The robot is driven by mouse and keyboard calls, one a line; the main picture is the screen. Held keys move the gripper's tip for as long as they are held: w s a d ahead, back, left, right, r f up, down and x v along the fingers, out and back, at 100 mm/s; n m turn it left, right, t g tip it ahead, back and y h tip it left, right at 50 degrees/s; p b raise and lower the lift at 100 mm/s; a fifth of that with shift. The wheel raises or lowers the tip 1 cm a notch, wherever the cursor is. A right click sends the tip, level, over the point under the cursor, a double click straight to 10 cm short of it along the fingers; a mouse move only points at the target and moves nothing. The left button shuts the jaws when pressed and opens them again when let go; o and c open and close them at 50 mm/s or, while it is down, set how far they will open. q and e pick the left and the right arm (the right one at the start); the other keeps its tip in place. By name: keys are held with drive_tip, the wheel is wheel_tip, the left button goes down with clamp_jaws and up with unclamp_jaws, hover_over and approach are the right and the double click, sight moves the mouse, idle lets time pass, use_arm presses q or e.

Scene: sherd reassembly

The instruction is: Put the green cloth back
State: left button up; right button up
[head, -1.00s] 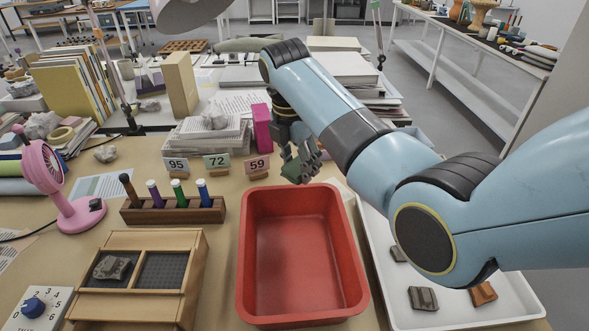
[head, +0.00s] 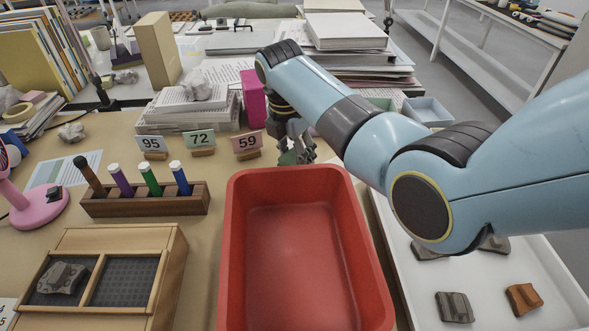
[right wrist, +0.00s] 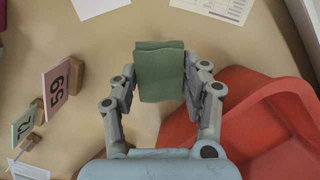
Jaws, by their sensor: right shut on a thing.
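The green cloth is a small folded piece (right wrist: 160,72) between the fingers of my right gripper (right wrist: 160,88) in the right wrist view. My right gripper is shut on it. In the head view my right gripper (head: 296,150) is just beyond the far rim of the red tray, right of the number 59 card. Only a bit of the green cloth (head: 287,158) shows there, partly hidden by the fingers. Whether the cloth touches the table is unclear. My left gripper is not in view.
The red tray (head: 233,230) is empty. A white tray (head: 562,285) with several sherds lies to its right. A pen rack (head: 145,200), number cards (head: 199,141) and a wooden box (head: 160,265) stand to the left. Stacked papers and a magenta box (head: 253,100) stand behind.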

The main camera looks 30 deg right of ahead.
sight(294, 167)
wheel_tip(294, 167, down, 4)
drive_tip(key=shift+r+b, duration=0.1)
drive_tip(key=shift+b, duration=0.35)
drive_tip(key=o, duration=1.1)
drive_tip(key=r+p, duration=0.1)
drive_tip(key=r, duration=0.3)
drive_tip(key=a+r, duration=0.1)
drive_tip(key=r, duration=0.3)
drive_tip(key=r+p, duration=0.1)
drive_tip(key=r, duration=0.3)
drive_tip(key=shift+s+a+p, duration=0.25)
drive_tip(key=shift+a+p, duration=0.05)
drive_tip(key=shift+a, duration=0.05)
drive_tip(key=shift+s+f, duration=0.1)
drive_tip(key=shift+f, duration=0.05)
